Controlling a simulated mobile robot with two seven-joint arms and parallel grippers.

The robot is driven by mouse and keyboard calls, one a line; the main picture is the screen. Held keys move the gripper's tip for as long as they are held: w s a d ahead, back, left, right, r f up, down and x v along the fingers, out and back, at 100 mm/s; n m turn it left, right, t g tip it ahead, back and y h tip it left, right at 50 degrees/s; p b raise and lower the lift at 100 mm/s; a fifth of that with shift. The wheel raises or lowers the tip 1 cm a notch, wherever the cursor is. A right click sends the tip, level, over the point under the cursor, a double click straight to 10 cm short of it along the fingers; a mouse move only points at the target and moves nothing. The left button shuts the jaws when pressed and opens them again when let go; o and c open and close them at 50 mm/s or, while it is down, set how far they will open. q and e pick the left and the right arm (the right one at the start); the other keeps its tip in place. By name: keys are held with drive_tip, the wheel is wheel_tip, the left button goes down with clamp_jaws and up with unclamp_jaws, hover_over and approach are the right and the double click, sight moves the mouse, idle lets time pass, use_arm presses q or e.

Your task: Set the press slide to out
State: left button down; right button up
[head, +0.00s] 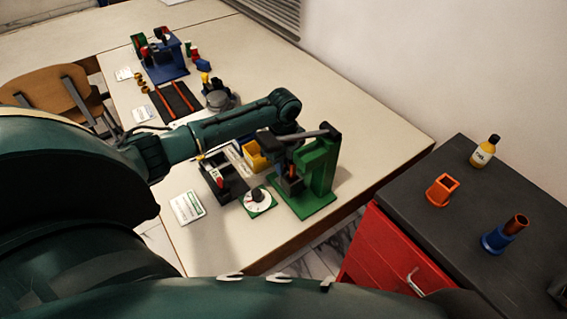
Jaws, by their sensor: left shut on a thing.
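The green press (318,172) stands on its green base near the right edge of the pale table. A dark bar with a black end (312,134) crosses its top. The press slide appears to be the dark block with a red part (291,184) at the left of the green frame. My left arm reaches in from the left, and its wrist bends down above the press. My left gripper (287,153) is at the upper left of the press, shut on what looks like the slide's handle. The fingertips and contact are mostly hidden. My right gripper is not in view.
A white dial (258,198) sits left of the press, with a black box (222,180) and a yellow block (256,156) nearby. A white card (187,207) lies in front. A red cabinet (385,255) holding a bottle (485,151) stands at right. A blue rig (168,65) stands farther back.

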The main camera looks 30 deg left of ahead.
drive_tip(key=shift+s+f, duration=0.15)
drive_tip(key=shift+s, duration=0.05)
use_arm(q)
drive_tip(key=shift+a, duration=0.15)
drive_tip(key=a, duration=0.1)
drive_tip(key=w+a, duration=0.1)
drive_tip(key=a, duration=0.1)
drive_tip(key=shift+w+b, duration=0.15)
drive_tip(key=shift+b, duration=0.2)
drive_tip(key=shift+w+a, duration=0.25)
drive_tip(key=shift+a, duration=0.25)
drive_tip(key=shift+r, duration=0.1)
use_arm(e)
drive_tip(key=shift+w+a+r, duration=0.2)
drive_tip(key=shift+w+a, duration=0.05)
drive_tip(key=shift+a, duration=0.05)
use_arm(q)
drive_tip(key=shift+a, duration=0.1)
drive_tip(key=c, duration=1.4)
unclamp_jaws()
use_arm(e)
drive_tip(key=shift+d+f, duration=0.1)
